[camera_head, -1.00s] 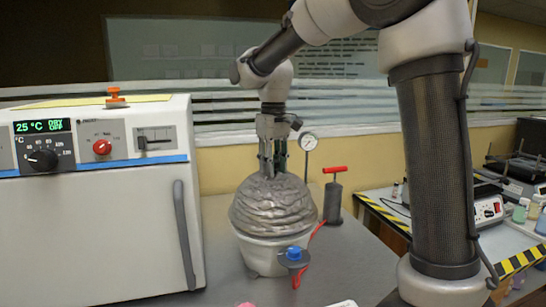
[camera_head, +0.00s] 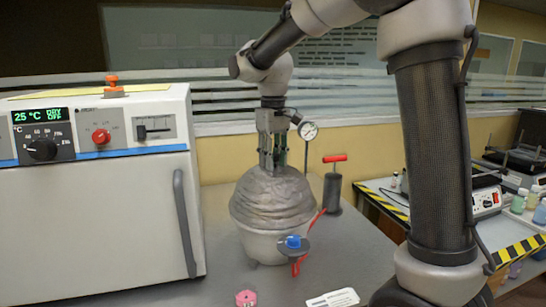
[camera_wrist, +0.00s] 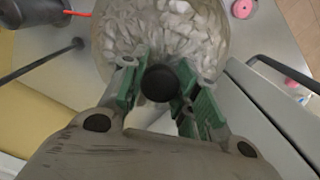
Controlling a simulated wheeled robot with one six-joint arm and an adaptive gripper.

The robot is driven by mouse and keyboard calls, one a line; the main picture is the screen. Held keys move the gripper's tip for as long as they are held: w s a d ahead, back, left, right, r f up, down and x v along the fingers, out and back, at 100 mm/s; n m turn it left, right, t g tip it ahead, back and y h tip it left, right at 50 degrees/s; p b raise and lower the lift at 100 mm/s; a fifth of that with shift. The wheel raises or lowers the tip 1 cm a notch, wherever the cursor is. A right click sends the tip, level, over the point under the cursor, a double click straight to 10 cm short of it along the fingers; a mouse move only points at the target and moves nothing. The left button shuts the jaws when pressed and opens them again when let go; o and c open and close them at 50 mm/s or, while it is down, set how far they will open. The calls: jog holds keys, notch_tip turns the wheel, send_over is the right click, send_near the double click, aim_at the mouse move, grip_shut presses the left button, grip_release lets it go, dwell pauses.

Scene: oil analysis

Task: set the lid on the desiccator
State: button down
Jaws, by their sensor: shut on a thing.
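The desiccator lid (camera_head: 272,203) is a grey, ripply-looking dome in the head view. It sits over the pale, rounded desiccator base (camera_head: 262,246), level or nearly so. I cannot tell whether the rims touch all round. My gripper (camera_head: 274,163) points down at the top of the lid, with its fingers around the knob. In the wrist view, the green-padded fingers of my gripper (camera_wrist: 160,88) are shut on the lid's black knob (camera_wrist: 159,83). The glassy lid (camera_wrist: 165,35) spreads beyond it. The base is mostly hidden there.
A white oven (camera_head: 95,210) stands close on the left, its handle (camera_head: 184,222) facing the desiccator. A blue-capped valve (camera_head: 293,242) with a red hose sits at the front. A pump (camera_head: 333,190) and gauge (camera_head: 308,131) stand behind right.

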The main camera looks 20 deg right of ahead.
jog(key=shift+f, duration=0.15)
jog(key=c, duration=1)
grip_release()
